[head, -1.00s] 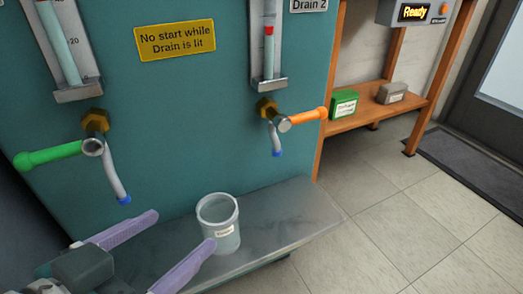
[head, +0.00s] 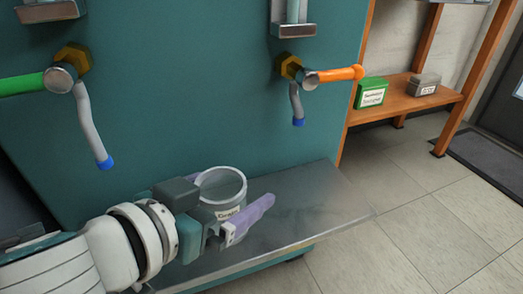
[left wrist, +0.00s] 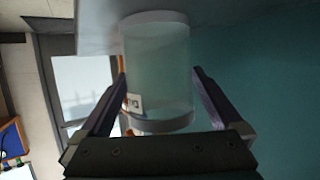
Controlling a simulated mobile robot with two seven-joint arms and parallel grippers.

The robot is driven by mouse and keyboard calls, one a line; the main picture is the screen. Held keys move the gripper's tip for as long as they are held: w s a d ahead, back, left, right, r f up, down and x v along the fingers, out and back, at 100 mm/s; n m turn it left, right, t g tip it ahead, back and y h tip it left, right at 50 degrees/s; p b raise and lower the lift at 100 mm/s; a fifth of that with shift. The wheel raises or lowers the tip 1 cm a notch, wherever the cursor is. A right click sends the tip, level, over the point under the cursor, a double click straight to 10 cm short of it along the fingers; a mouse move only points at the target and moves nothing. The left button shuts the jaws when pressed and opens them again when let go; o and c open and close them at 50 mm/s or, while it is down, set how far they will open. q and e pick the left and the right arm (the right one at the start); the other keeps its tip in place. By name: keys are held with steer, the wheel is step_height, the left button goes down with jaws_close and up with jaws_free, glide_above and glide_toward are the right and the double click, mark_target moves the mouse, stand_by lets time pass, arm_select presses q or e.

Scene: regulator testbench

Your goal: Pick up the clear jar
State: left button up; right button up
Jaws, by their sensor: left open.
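The clear jar (head: 222,188) stands upright on the grey metal shelf (head: 320,205) and bears a small white label. In the left wrist view the jar (left wrist: 160,70) sits between the two purple fingers. My left gripper (head: 225,205) is open around the jar; in the left wrist view a gap shows between the jar and the right finger, and contact on the left side is unclear. My right gripper is not in view.
Above the shelf, the teal panel carries a green-handled valve (head: 60,78) and an orange-handled valve (head: 335,75), each with a blue-tipped spout. A green box (head: 372,91) and a grey box (head: 425,85) stand on a wooden shelf at right. Shelf space right of the jar is clear.

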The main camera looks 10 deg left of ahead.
arm_select(q)
steer(key=shift+w+d+f, duration=0.2)
steer(key=shift+w, duration=0.4)
steer(key=shift+c, duration=0.5)
steer(key=c, duration=1.3)
steer(key=shift+o, duration=0.2)
steer(key=shift+s+r, duration=0.1)
steer(key=shift+s+d+r+p, duration=0.1)
steer(key=shift+r+p, duration=0.45)
steer(key=shift+p, duration=0.1)
step_height(320, 180, up, 6)
steer(key=r+p, duration=0.1)
steer(key=p, duration=0.5)
steer(key=s+d+f, duration=0.1)
steer(key=s+d, duration=1)
steer(key=s, duration=0.5)
steer(key=shift+s, duration=0.15)
